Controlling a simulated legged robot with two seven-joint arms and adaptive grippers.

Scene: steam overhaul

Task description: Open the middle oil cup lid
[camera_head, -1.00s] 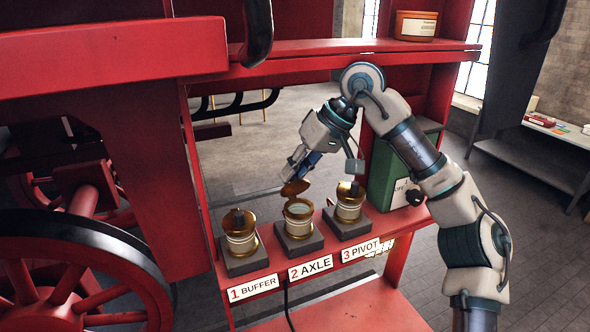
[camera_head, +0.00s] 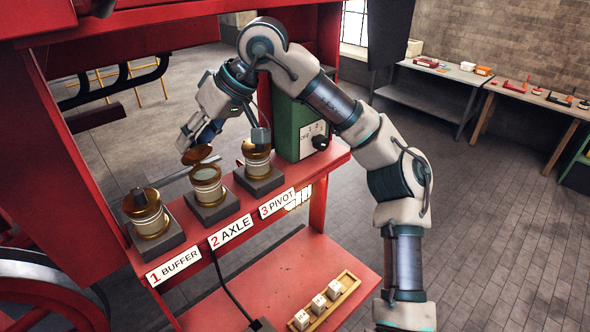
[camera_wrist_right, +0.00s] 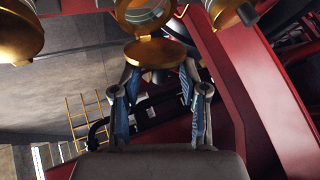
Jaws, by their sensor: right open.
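The middle oil cup (camera_head: 207,186), labelled 2 AXLE, stands on a dark block on the red shelf. Its brass lid (camera_head: 198,155) is raised and tilted back on the far side of the cup. In the right wrist view the lid (camera_wrist_right: 155,52) hangs just beyond my fingertips, with the cup (camera_wrist_right: 147,12) above it. My right gripper (camera_head: 187,146) is behind the lid, close to it; I cannot tell if they touch. In the right wrist view my right gripper (camera_wrist_right: 157,78) is open, with nothing between its fingers. My left gripper is not in view.
The BUFFER cup (camera_head: 146,215) stands to the left and the PIVOT cup (camera_head: 257,163) to the right, both lidded. A green box (camera_head: 297,127) with a knob stands beyond PIVOT. A wooden tray (camera_head: 347,287) with small white blocks lies on the lower red shelf.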

